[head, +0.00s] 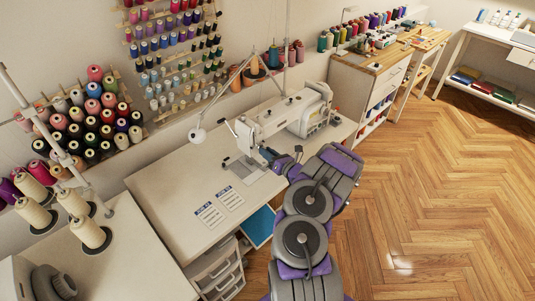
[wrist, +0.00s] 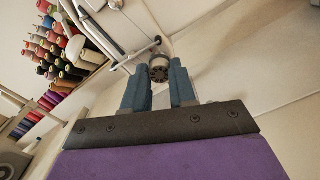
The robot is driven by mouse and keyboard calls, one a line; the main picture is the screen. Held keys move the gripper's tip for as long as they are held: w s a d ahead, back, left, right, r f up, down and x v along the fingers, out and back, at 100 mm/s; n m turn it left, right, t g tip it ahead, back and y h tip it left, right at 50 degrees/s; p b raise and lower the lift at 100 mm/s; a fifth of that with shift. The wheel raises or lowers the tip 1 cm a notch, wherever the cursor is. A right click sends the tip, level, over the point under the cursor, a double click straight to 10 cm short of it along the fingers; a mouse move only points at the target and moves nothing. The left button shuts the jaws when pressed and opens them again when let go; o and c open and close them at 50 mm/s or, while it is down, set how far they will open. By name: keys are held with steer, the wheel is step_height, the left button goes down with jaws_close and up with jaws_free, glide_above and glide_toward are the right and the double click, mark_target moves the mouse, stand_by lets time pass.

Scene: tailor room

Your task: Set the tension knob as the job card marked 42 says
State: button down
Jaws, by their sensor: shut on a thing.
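The white sewing machine (head: 275,120) stands on the pale table. My gripper (head: 270,156) is at the front of its head, at the left end of the machine. In the wrist view, my gripper (wrist: 160,82) has its two blue fingers on either side of a small round dark knob (wrist: 159,72) with a ridged face, and is shut on it. No scale or pointer on the knob can be read. Two job cards (head: 209,215) (head: 230,197) lie flat on the table in front of the machine. Their print is too small to read, so I cannot tell which is marked 42.
Thread cones (head: 90,232) stand on a table at the left. A wall rack of spools (head: 170,45) hangs behind. White drawers (head: 217,272) and a blue panel (head: 259,226) are below the table front. A wooden-topped cabinet (head: 372,72) stands beyond the machine. Floor at the right (head: 440,190) is clear.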

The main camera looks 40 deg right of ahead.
steer(key=c, duration=0.9)
jaws_free()
steer(key=shift+d, duration=0.2)
steer(key=shift+a, duration=0.1)
steer(key=s+p, duration=0.1)
steer(key=s, duration=0.4)
steer(key=s+d+p, duration=0.1)
steer(key=s, duration=0.5)
steer(key=s+p, duration=0.2)
steer(key=s, duration=0.4)
steer(key=shift+s+d+f, duration=0.15)
steer(key=shift+d, duration=0.1)
